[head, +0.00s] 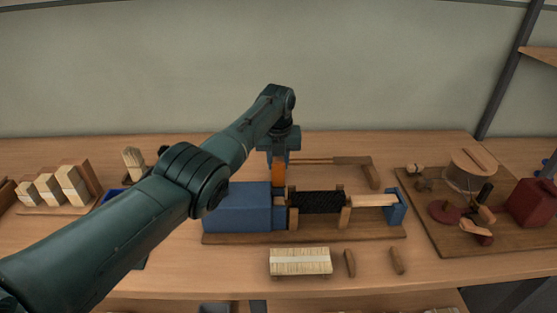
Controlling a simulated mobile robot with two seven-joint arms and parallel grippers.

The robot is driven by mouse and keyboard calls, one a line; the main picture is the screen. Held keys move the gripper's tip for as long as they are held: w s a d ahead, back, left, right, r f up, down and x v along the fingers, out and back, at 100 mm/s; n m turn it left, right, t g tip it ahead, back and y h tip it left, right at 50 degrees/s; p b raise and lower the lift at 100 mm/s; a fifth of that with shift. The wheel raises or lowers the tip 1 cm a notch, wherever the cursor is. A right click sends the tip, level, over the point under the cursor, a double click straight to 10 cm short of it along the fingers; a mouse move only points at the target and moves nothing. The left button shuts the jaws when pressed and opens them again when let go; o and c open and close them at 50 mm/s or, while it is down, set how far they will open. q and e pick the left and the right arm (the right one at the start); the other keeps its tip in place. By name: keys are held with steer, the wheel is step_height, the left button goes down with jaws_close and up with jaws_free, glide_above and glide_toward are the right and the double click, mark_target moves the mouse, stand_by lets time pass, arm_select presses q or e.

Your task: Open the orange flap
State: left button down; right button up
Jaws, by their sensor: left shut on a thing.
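The orange flap (278,172) shows as a small upright orange piece at the right end of the blue machine body (238,207). My left gripper (279,160) points down over it and is shut on its upper part. The gripper hides the top of the flap, and my left arm covers part of the blue body's left side. A dark bristled roller (317,202) lies just right of the flap between wooden supports. My right gripper is not in view.
A pale bristle block (300,262) lies in front of the machine's wooden base (345,237). A wooden board (440,240) with a round pot and a red container (533,203) is at right. Wooden blocks (48,188) stand at left. A long-handled wooden tool (370,172) lies behind the machine.

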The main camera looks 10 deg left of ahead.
arm_select(q)
steer(key=c, duration=1.1)
jaws_free()
steer(key=shift+f, duration=0.1)
steer(key=shift+c, duration=0.2)
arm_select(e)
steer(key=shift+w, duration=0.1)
arm_select(q)
steer(key=shift+r, duration=0.5)
steer(key=r, duration=0.3)
steer(key=s+r, duration=0.1)
steer(key=r, duration=0.3)
steer(key=r+p, duration=0.1)
steer(key=r, duration=0.2)
steer(key=shift+s+d+r, duration=0.25)
steer(key=shift+s+r, duration=0.05)
steer(key=shift+s, duration=0.05)
steer(key=shift+s+r, duration=0.15)
steer(key=shift+r, duration=0.6)
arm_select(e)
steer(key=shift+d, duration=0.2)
